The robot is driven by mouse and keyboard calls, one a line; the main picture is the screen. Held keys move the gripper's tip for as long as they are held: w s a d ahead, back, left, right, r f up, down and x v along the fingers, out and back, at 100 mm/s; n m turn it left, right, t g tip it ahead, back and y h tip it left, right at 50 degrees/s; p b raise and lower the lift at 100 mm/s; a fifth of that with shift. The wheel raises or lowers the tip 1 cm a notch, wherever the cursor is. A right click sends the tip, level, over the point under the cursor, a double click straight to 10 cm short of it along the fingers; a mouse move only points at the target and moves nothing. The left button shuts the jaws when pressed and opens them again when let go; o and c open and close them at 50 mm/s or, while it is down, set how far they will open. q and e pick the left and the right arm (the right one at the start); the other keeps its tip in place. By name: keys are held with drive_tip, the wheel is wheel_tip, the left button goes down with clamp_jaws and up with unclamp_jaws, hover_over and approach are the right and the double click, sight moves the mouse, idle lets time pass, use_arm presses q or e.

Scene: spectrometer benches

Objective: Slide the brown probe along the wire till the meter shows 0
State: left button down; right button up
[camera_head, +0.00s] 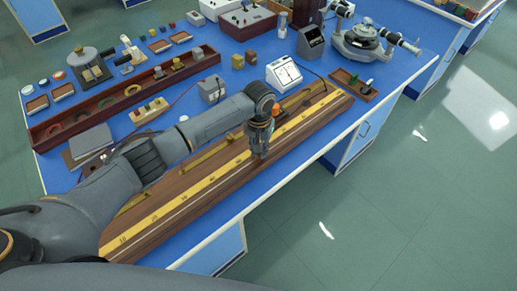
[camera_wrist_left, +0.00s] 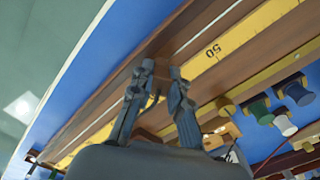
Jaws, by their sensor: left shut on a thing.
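The long wooden wire board (camera_head: 212,187) lies along the near edge of the blue bench, with a yellow scale (camera_head: 200,182) along it. The thin wire runs beside the scale and is hard to make out. My left gripper (camera_head: 259,148) points down at the board right of its middle. It is shut on the brown probe, which is mostly hidden between the fingers. In the left wrist view the fingers (camera_wrist_left: 160,75) meet the board near the scale's 50 mark (camera_wrist_left: 212,51). The white meter (camera_head: 284,74) stands behind the board; its needle is too small to read.
A long open wooden tray (camera_head: 125,98) with several parts lies behind my left arm. A grey box (camera_head: 212,89) and a dark instrument (camera_head: 310,42) stand farther back. A small tray (camera_head: 354,86) lies at the right. Open floor lies beyond the bench's near edge.

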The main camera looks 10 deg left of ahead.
drive_tip(key=shift+r+p, duration=0.5)
idle(4.2)
drive_tip(key=shift+r+p, duration=0.6)
drive_tip(key=shift+r, duration=0.2)
idle(2.5)
